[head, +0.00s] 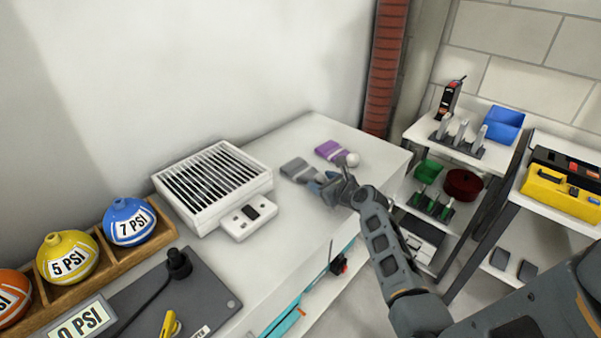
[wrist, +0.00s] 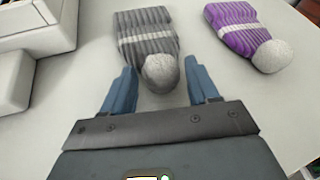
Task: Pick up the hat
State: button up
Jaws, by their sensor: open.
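Two knitted hats lie flat on the white tabletop. The grey hat (wrist: 147,35) has a pale stripe and a grey pompom, and its pompom end lies between my gripper's open blue fingers (wrist: 160,92) in the wrist view, touching neither finger visibly. The purple hat (wrist: 230,30) has a white stripe and a white pompom, to the right of the grey one. In the head view the grey hat (head: 298,168) is partly hidden by my gripper (head: 325,184), and the purple hat (head: 331,151) lies just beyond it. My gripper is open and empty.
A white slatted box (head: 213,182) stands left of the hats. Colored PSI balls (head: 130,221) sit in a wooden rack (head: 150,245) at the lower left. Shelves with tools and a blue bin (head: 503,125) stand to the right. The tabletop (head: 285,222) in front of the hats is clear.

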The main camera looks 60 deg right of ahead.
jog(key=shift+w+d, duration=0.1)
jog(key=shift+w, duration=0.1)
jog(key=c, duration=0.9)
jog(key=shift+r, duration=0.45)
jog(key=r, duration=0.2)
jog(key=r+p, duration=0.1)
jog(key=shift+s+d+r, duration=0.15)
jog(key=shift+s+r, duration=0.15)
jog(key=shift+r, duration=0.05)
jog(key=s+d+r, duration=0.1)
jog(key=s+r, duration=0.1)
jog(key=s, duration=0.1)
jog(key=s+d+r, duration=0.2)
jog(key=s, duration=0.1)
jog(key=s+d+r, duration=0.2)
jog(key=s, duration=0.1)
jog(key=shift+s+d+r+b, duration=0.2)
jog(key=shift+r+b, duration=0.05)
jog(key=shift+b, duration=0.05)
